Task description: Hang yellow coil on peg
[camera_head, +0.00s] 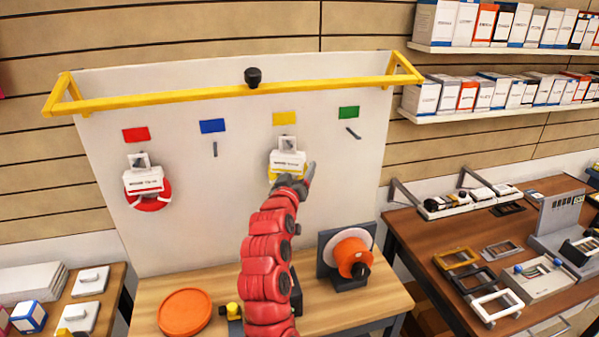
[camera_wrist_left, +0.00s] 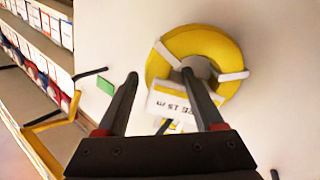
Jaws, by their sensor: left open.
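The yellow coil (camera_head: 273,171) is at the white board (camera_head: 240,215), below the yellow marker (camera_head: 284,118). It carries a white label (camera_head: 287,163). In the left wrist view the coil (camera_wrist_left: 225,45) is a ring with white ties, facing the camera. The peg under the yellow marker is hidden by the coil and its label. My left gripper (camera_head: 294,178) is open at the coil's lower right. In the wrist view one finger of the left gripper (camera_wrist_left: 160,74) overlaps the coil's hole and the other is beside the coil. I cannot tell whether they touch. My right gripper is not in view.
A red coil (camera_head: 150,203) hangs below the red marker (camera_head: 136,134). Bare pegs show below the blue (camera_head: 214,149) and green (camera_head: 353,132) markers. A yellow rail (camera_head: 180,98) crosses the board's top. An orange spool (camera_head: 352,256) and an orange disc (camera_head: 184,311) are on the bench.

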